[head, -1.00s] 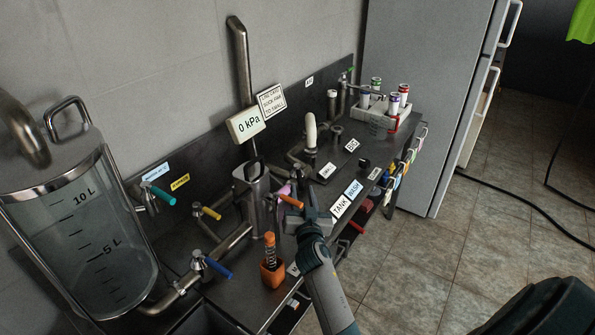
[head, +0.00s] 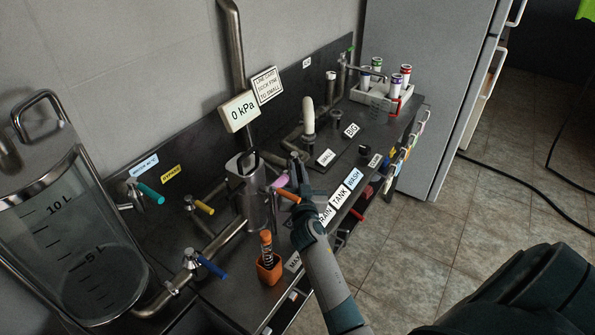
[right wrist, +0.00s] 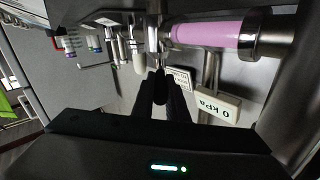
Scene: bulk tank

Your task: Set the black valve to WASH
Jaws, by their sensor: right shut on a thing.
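My right gripper (head: 297,163) reaches over the bench from the lower middle of the head view. In the right wrist view its dark fingers (right wrist: 160,76) are close together, shut on a small dark piece at their tips. This looks like the black valve's handle, mostly hidden by the fingers. Labels DRAIN (head: 325,213), TANK (head: 341,198) and blue WASH (head: 355,177) lie in a row along the bench's front edge, right of my gripper. I cannot tell which label the handle points to. My left gripper is not in view.
The 0 kPa display (head: 239,111) stands behind. An orange cup (head: 269,268) and clear tank (head: 75,255) are left.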

